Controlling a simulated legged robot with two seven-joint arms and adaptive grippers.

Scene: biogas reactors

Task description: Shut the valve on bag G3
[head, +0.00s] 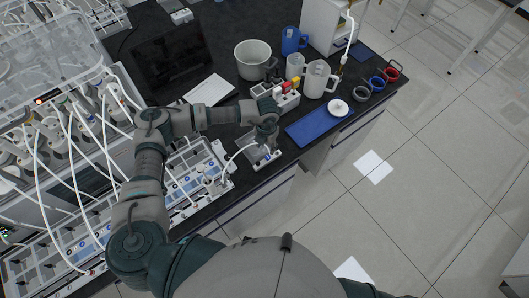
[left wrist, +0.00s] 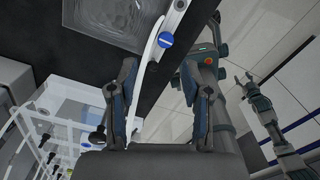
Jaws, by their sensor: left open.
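My left gripper (head: 266,133) is over the bench's front edge, above a grey bag (head: 252,153) on a small light plate. In the left wrist view the gripper (left wrist: 160,100) is open, one finger on each side of a white tube. A round blue valve (left wrist: 166,40) with a white bar lies just beyond the fingertips, on a white strip beside a translucent bag (left wrist: 105,18). The jaws are apart from the valve. No bag label is readable, so I cannot tell whether this is G3. My right gripper (left wrist: 244,83) looks small at the right.
A rack (head: 200,180) with blue valves and white tubes stands left of the bag. Behind are a multi-coloured block (head: 288,88), a grey pot (head: 253,60) and jugs (head: 316,79). A blue mat (head: 318,124) lies to the right. The floor beyond is open.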

